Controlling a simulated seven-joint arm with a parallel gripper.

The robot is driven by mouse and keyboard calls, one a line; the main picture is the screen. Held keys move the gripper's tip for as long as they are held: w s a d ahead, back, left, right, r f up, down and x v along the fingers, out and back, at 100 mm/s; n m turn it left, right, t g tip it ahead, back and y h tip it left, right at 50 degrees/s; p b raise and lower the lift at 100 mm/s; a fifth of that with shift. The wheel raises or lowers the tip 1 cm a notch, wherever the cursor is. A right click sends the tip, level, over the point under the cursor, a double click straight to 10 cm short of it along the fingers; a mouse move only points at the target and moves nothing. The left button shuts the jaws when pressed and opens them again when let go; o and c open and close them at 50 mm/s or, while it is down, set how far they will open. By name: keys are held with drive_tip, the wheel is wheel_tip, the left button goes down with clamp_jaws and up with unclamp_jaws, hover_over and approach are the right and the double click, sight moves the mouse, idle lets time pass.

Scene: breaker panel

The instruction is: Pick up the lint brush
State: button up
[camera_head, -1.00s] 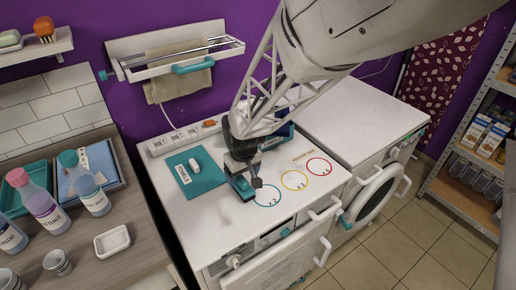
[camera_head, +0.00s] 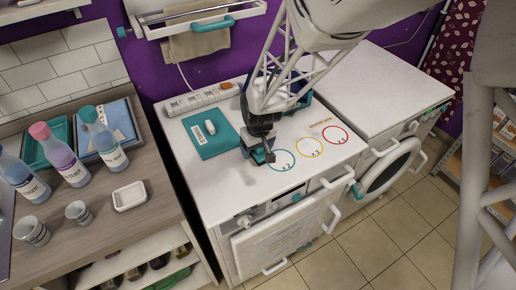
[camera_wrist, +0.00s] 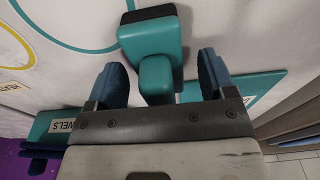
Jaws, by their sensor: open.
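The lint brush appears in the wrist view as a teal block with a dark pad edge (camera_wrist: 150,38) and a short rounded handle pointing toward my gripper. It rests on the white worktop. My gripper (camera_wrist: 160,80) is open, with one blue-grey finger on each side of the handle and a visible gap to each. In the head view my gripper (camera_head: 262,152) is low over the worktop beside the blue ring. The brush is mostly hidden there by the gripper.
A dark teal bin (camera_head: 300,103) stands behind my arm.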

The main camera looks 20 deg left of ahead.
drive_tip(key=c, duration=1.1)
drive_tip(key=shift+r, duration=0.75)
wheel_tip(320, 180, up, 2)
drive_tip(key=shift+r, duration=0.1)
drive_tip(key=s+d, duration=0.3)
drive_tip(key=s, duration=0.1)
drive_tip(key=s+d+r, duration=0.1)
drive_tip(key=s+d, duration=0.1)
drive_tip(key=s, duration=0.3)
drive_tip(key=s+d, duration=0.3)
drive_tip(key=s, duration=0.1)
drive_tip(key=shift+s+d+r, duration=0.15)
drive_tip(key=shift+s+d, duration=0.05)
drive_tip(key=shift+d, duration=0.15)
